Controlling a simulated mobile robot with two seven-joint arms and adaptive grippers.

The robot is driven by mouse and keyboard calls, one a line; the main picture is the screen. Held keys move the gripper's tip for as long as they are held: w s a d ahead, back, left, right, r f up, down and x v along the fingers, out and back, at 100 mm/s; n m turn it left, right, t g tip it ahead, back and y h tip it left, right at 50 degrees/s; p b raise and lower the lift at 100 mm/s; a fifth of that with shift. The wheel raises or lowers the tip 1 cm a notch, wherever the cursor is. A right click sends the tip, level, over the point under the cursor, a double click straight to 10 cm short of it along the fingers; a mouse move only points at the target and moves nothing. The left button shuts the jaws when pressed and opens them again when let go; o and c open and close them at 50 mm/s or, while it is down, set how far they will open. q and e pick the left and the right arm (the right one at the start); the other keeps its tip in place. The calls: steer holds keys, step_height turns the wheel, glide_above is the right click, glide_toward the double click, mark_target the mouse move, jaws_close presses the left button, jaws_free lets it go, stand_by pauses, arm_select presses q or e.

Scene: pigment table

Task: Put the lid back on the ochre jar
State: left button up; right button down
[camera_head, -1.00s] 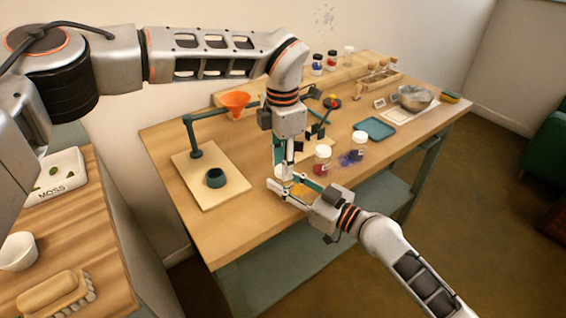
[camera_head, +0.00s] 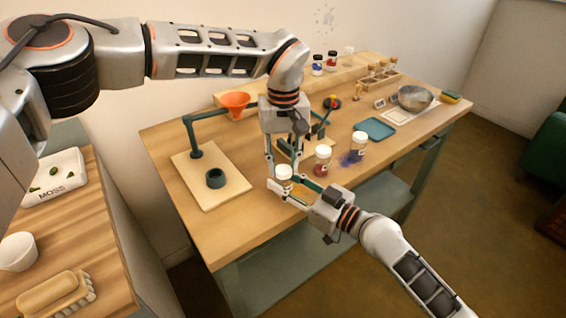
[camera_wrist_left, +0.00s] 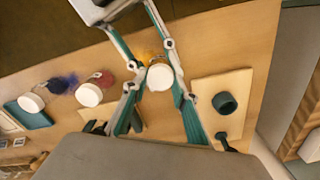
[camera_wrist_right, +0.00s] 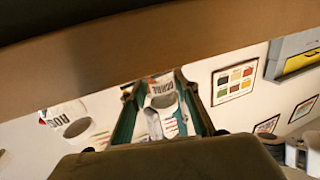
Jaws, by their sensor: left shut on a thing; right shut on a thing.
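The ochre jar (camera_head: 284,185) is above the front edge area of the table, near a yellow powder patch (camera_head: 301,191). Its label shows in the right wrist view (camera_wrist_right: 162,88). My right gripper (camera_head: 287,182) is shut on the jar's body from the side. The white lid (camera_head: 284,171) is at the top of the jar; it also shows in the left wrist view (camera_wrist_left: 160,77). My left gripper (camera_head: 283,165) comes from above and is shut on the lid, one finger on each side. Whether the lid is seated fully on the rim cannot be told.
A red-pigment jar (camera_head: 323,157) and a violet-pigment jar (camera_head: 359,145), both white-lidded, stand to the right, with violet powder beside the latter. A blue tray (camera_head: 375,128) and metal bowl (camera_head: 415,98) lie further right.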

arm_select(q)
steer(key=m, duration=0.6)
steer(key=o, duration=0.7)
steer(key=shift+r, duration=0.1)
steer(key=shift+r, duration=2.2)
steer(key=shift+c, duration=0.3)
